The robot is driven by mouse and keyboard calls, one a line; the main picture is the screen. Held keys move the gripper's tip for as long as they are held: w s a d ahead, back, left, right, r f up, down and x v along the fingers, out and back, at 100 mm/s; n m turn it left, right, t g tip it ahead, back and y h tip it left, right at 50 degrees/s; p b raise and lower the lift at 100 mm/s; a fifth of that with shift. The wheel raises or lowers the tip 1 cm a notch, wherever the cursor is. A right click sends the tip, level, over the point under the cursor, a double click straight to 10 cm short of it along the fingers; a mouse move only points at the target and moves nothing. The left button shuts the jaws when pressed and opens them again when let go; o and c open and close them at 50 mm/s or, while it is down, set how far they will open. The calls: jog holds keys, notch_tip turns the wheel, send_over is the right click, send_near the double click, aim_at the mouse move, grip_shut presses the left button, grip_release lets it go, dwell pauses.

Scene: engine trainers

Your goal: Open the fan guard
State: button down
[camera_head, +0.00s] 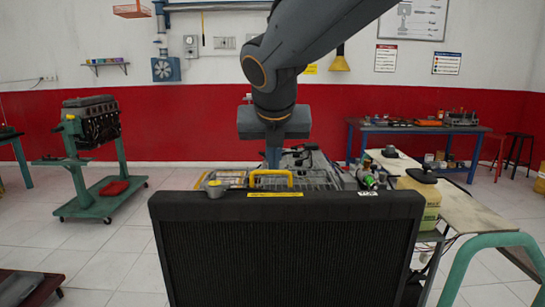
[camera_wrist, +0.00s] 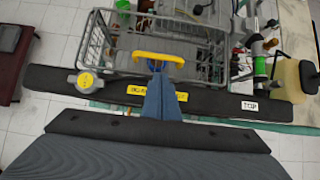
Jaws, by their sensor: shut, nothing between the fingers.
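The fan guard (camera_head: 318,178) is a grey wire cage behind the top of the black radiator (camera_head: 285,250). Its yellow handle (camera_head: 271,174) stands at the near edge, just behind the radiator's top. In the wrist view the guard (camera_wrist: 100,42) fills the upper middle, with the yellow handle (camera_wrist: 158,57) at its near side. My gripper (camera_wrist: 157,72) is shut and empty, its tips overlapping the handle's near edge in the picture. I cannot tell whether they touch. In the head view my gripper (camera_head: 273,158) points down behind the handle; its tips are partly hidden.
A filler cap (camera_wrist: 85,80) sits at the radiator's left end. Hoses and engine parts (camera_wrist: 255,45) crowd the right of the guard, with a yellowish tank (camera_head: 420,205) beside them. A green engine stand (camera_head: 100,205) stands left on open tiled floor. A blue workbench (camera_head: 420,128) is behind.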

aim_at(274, 185)
jog(key=x, duration=0.7)
jog(key=shift+d, duration=0.15)
jog(key=shift+p, duration=0.35)
